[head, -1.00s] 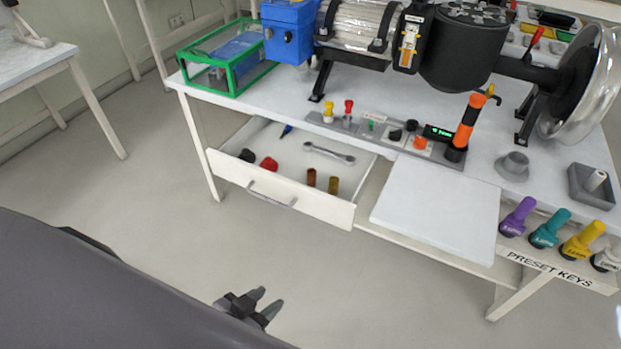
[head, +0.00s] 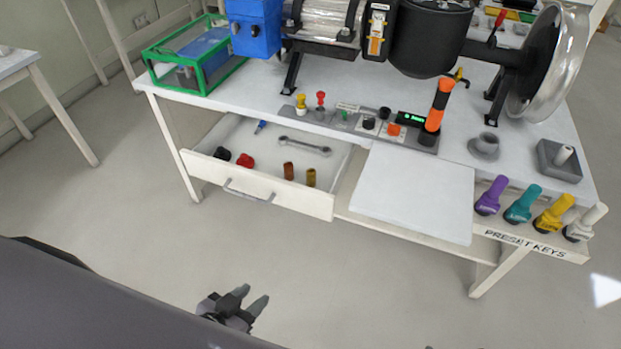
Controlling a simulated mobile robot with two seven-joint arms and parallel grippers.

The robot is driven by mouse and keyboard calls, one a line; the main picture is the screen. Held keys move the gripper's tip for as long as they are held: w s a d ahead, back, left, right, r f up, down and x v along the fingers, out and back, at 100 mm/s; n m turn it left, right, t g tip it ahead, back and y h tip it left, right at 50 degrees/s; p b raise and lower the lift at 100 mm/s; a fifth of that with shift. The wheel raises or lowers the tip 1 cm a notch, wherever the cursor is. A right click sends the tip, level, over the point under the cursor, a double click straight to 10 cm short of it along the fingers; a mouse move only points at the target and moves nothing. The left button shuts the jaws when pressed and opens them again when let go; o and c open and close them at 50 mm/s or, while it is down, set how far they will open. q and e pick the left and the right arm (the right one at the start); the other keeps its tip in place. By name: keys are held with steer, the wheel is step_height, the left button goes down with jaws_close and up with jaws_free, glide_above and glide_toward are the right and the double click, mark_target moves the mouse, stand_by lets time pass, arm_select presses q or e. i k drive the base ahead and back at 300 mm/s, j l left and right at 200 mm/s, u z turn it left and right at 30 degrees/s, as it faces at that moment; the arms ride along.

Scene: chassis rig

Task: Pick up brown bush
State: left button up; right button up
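Two small upright bushes stand in the open drawer of the workbench in the head view. The left one is a reddish-brown bush (head: 288,171); the right one is a yellowish-brown bush (head: 311,177). My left gripper (head: 253,297) is low in the picture, in front of the drawer and well apart from it. Its two fingers are a little apart with nothing between them. My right gripper is not in view.
The pulled-out drawer (head: 270,197) also holds a wrench (head: 304,145), a red piece (head: 245,160), a black piece (head: 222,153) and a blue item. A white board (head: 412,195) juts out right of it. Preset keys (head: 523,204) stand further right. The floor in front is clear.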

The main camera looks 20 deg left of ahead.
mark_target(289, 166)
steer(key=j+z, duration=0.2)
steer(key=z, duration=0.2)
steer(key=j+z, duration=0.25)
steer(key=z, duration=0.15)
steer(key=k+j+z, duration=0.1)
steer(key=j+z, duration=0.25)
steer(key=j, duration=0.4)
steer(key=k+j, duration=0.1)
steer(key=j, duration=0.3)
steer(key=j+z, duration=0.1)
steer(key=j, duration=0.3)
steer(key=k, duration=0.05)
